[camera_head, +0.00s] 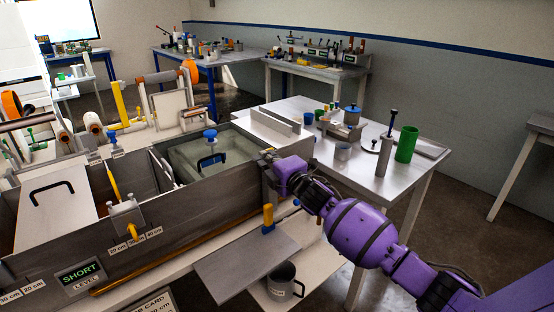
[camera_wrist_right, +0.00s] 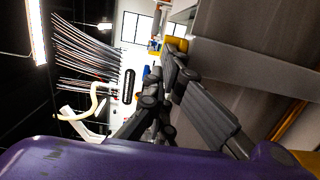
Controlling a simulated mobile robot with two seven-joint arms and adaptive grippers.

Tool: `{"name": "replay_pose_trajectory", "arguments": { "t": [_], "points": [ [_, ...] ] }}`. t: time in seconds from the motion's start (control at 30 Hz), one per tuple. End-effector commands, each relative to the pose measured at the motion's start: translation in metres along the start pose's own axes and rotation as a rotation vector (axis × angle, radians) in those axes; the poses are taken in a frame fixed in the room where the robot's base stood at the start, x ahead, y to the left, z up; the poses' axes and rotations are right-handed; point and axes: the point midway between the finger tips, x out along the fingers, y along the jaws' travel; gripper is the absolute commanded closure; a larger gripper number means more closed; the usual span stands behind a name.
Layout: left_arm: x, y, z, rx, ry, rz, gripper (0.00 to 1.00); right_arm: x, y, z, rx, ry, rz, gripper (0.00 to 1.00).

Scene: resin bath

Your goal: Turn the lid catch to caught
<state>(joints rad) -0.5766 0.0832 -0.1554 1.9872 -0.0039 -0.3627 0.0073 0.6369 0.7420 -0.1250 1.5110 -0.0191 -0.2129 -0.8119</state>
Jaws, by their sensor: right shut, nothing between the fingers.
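My right gripper (camera_head: 268,160) is at the right end of the long grey bath (camera_head: 190,215), by its top corner. It is shut with nothing between its fingers. In the right wrist view its fingertips (camera_wrist_right: 174,52) are close to a small yellow piece (camera_wrist_right: 176,43) beside the grey wall. This may be the lid catch; its setting is too small and too covered to read, and I cannot tell whether the fingers touch it. A clear lid (camera_head: 235,150) with a dark handle lies over the bath's right part. My left gripper is not in view.
A grey plate (camera_head: 245,265) juts out in front of the bath, with a blue-and-yellow handle (camera_head: 268,219) above it. A mug (camera_head: 284,283) stands lower down. A side table (camera_head: 345,185) holds a green cylinder (camera_head: 406,144) and several small items. Open floor lies at the right.

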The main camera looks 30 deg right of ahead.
Motion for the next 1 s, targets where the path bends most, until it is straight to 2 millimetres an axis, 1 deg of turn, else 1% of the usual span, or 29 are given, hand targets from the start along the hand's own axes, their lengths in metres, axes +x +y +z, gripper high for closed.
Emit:
{"name": "replay_pose_trajectory", "arguments": {
  "t": [0.03,0.13,0.5,1.0],
  "points": [
    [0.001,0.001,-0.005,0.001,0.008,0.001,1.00,0.001,0.003,-0.002,0.001,0.005,0.006,1.00],
    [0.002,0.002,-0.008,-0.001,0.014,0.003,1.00,0.001,0.004,-0.003,0.002,0.006,0.008,1.00],
    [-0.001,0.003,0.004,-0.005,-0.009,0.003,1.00,0.002,0.006,-0.005,0.002,0.012,0.013,1.00],
    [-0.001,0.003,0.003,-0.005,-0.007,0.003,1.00,0.002,0.008,-0.009,0.003,0.018,0.017,1.00]
  ]
}}
